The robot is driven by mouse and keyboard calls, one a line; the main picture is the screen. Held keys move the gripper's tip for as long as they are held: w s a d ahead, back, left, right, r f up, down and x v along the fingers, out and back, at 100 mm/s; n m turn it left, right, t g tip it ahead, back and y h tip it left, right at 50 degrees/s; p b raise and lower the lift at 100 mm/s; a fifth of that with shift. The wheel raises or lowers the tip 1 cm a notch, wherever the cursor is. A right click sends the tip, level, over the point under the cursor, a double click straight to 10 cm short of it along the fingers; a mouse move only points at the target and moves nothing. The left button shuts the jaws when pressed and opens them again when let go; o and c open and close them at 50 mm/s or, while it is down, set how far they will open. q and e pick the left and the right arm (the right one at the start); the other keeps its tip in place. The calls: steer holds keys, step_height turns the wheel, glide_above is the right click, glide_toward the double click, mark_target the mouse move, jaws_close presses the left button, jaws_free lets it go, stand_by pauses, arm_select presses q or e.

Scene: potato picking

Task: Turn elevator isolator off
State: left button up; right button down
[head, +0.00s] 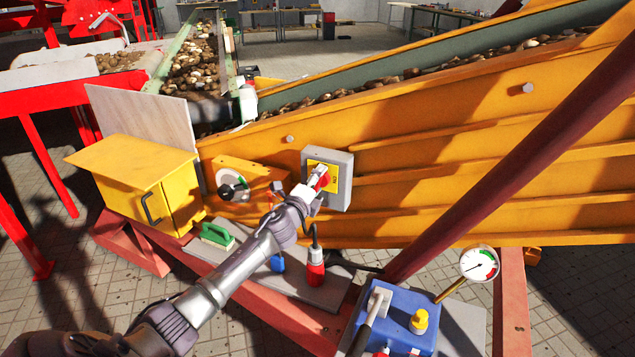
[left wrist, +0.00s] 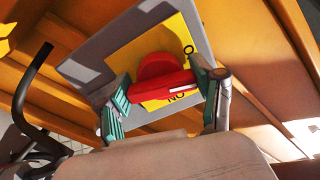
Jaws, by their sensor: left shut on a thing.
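The elevator isolator (head: 343,159) is a grey box with a yellow plate, fixed to the orange side of the elevator. Its red rotary handle (head: 323,179) is partly hidden by my left gripper (head: 314,184). In the left wrist view the red handle (left wrist: 162,86) lies between the two fingers of my left gripper (left wrist: 165,100), which is shut on it. The handle looks slightly tilted against the yellow plate (left wrist: 184,42) in that view. Part of a lettered mark shows below the handle, and an "O" shows at the upper right. My right gripper is not in view.
A yellow cabinet (head: 140,178) and a round dial switch (head: 232,185) stand left of the isolator. A dark red pole (head: 520,150) slants across the right.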

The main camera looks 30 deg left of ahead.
arm_select(q)
steer(key=shift+f+n, duration=0.1)
steer(key=shift+n, duration=1.1)
steer(key=o, duration=1.2)
steer(key=shift+c, duration=0.2)
